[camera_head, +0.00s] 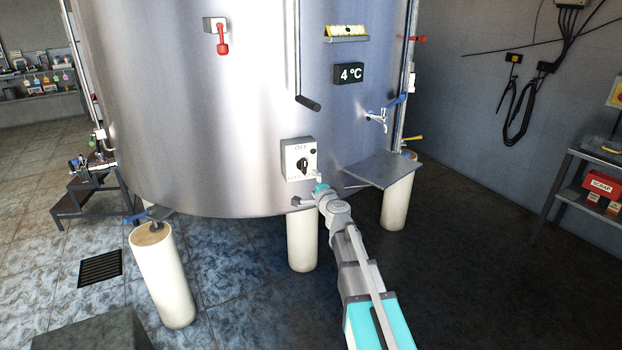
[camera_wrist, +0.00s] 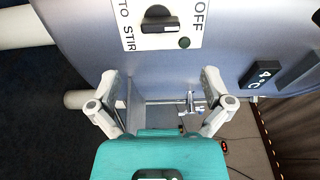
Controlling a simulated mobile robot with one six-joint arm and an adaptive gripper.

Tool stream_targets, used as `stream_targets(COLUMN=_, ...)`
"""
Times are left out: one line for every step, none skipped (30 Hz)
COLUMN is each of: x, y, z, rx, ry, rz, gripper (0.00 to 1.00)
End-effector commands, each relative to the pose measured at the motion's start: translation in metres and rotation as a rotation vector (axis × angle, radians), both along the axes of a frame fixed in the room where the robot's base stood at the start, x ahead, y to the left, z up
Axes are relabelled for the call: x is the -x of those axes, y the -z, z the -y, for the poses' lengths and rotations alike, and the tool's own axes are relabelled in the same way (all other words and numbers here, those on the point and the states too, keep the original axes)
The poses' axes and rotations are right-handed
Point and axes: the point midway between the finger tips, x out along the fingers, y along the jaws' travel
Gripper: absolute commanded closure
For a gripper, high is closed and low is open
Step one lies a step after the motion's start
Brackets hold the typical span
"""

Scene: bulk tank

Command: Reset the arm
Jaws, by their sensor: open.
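My arm reaches from the lower right of the head view toward the tank (camera_head: 230,110). My gripper (camera_head: 318,182) is just below and right of the switch box (camera_head: 299,159) on the tank's lower front. In the wrist view my gripper (camera_wrist: 160,88) is open, its two fingers spread wide with nothing between them. The switch plate with its black knob (camera_wrist: 160,24) is beyond the fingertips, at the top. It carries the words OFF and STIR. The knob lies sideways in that view, with a dark green button beside it. I cannot tell how near the fingertips are to the tank.
A grey shelf (camera_head: 382,169) juts from the tank right of my gripper, below a small tap (camera_head: 377,117) and the 4 °C display (camera_head: 348,73). White legs (camera_head: 163,278) hold the tank. Steps (camera_head: 88,193) stand left. The dark floor on the right is clear.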

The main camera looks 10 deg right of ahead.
Motion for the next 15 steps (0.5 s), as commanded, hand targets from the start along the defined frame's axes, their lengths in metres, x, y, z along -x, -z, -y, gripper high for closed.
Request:
stream_targets(x=0.0052, y=0.0, z=0.0003, rx=0.0, ry=0.0, rz=0.0, gripper=0.0)
stream_targets(x=0.0065, y=0.0, z=0.0006, rx=0.0, ry=0.0, rz=0.0, gripper=0.0)
stream_targets(x=0.0079, y=0.0, z=0.0008, rx=0.0, ry=0.0, rz=0.0, gripper=0.0)
stream_targets(x=0.0085, y=0.0, z=0.0009, rx=0.0, ry=0.0, rz=0.0, gripper=0.0)
stream_targets(x=0.009, y=0.0, z=0.001, rx=0.0, ry=0.0, rz=0.0, gripper=0.0)
stream_targets(x=0.0092, y=0.0, z=0.0011, rx=0.0, ry=0.0, rz=0.0, gripper=0.0)
stream_targets(x=0.0093, y=0.0, z=0.0011, rx=0.0, ry=0.0, rz=0.0, gripper=0.0)
stream_targets(x=0.0092, y=0.0, z=0.0012, rx=0.0, ry=0.0, rz=0.0, gripper=0.0)
stream_targets(x=0.0091, y=0.0, z=0.0012, rx=0.0, ry=0.0, rz=0.0, gripper=0.0)
stream_targets(x=0.009, y=0.0, z=0.0012, rx=0.0, ry=0.0, rz=0.0, gripper=0.0)
stream_targets(x=0.009, y=0.0, z=0.0012, rx=0.0, ry=0.0, rz=0.0, gripper=0.0)
stream_targets(x=0.0089, y=0.0, z=0.0013, rx=0.0, ry=0.0, rz=0.0, gripper=0.0)
stream_targets(x=0.0089, y=0.0, z=0.0013, rx=0.0, ry=0.0, rz=0.0, gripper=0.0)
stream_targets(x=0.0089, y=0.0, z=0.0013, rx=0.0, ry=0.0, rz=0.0, gripper=0.0)
stream_targets(x=0.0089, y=0.0, z=0.0013, rx=0.0, ry=0.0, rz=0.0, gripper=0.0)
